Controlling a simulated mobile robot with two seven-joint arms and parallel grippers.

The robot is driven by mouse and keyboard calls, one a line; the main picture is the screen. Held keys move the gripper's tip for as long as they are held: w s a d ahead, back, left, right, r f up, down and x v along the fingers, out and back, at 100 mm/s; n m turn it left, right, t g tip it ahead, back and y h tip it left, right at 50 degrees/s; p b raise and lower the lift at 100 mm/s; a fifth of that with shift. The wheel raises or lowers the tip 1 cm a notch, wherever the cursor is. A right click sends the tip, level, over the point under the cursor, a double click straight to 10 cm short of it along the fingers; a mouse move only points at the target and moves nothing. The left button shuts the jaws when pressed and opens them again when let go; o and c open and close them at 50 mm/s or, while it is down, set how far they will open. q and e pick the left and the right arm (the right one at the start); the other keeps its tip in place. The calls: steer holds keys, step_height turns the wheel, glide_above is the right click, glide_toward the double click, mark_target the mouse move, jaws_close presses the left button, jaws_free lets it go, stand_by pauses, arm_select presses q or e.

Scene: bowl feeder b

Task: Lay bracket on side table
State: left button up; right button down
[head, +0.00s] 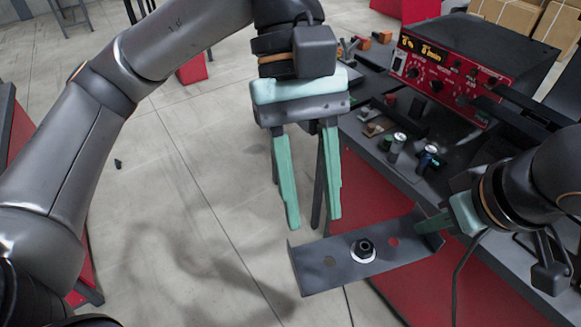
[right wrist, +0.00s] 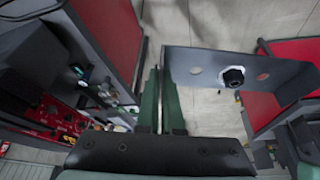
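The bracket (head: 318,277) is a dark grey plate with bent-up ends, holes and a dark nut on a pale washer (head: 364,250). It hangs in the air in front of the red workbench. My right gripper (head: 428,226) is shut on its right end flange; the right wrist view shows the bracket (right wrist: 210,68) beside the close-set fingers (right wrist: 160,72). My left gripper (head: 312,222) is open and empty, pointing down just above and behind the bracket's left half, apparently not touching it. A dark-topped red table (head: 6,125) shows at the left edge; I cannot tell if it is the side table.
The workbench (head: 455,235) at right carries a red instrument box (head: 440,70), a dark parts tray and small cylindrical parts (head: 397,146). Cardboard boxes (head: 515,15) stand behind. A black cable hangs near my right wrist. Open concrete floor (head: 190,180) lies between the tables.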

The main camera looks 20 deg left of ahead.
arm_select(q)
steer(key=w+a+t+y, duration=0.1)
steer(key=a, duration=0.1)
glide_toward(298, 255)
steer(key=shift+t, duration=0.3)
steer(key=s+d+f, duration=0.1)
steer(key=f, duration=0.1)
steer(key=s+f, duration=0.1)
steer(key=f, duration=0.1)
steer(key=s+d+f, duration=0.1)
steer(key=s+f, duration=0.1)
steer(key=shift+d+f, duration=0.25)
steer(key=shift+d, duration=0.1)
steer(key=c, duration=0.6)
jaws_close()
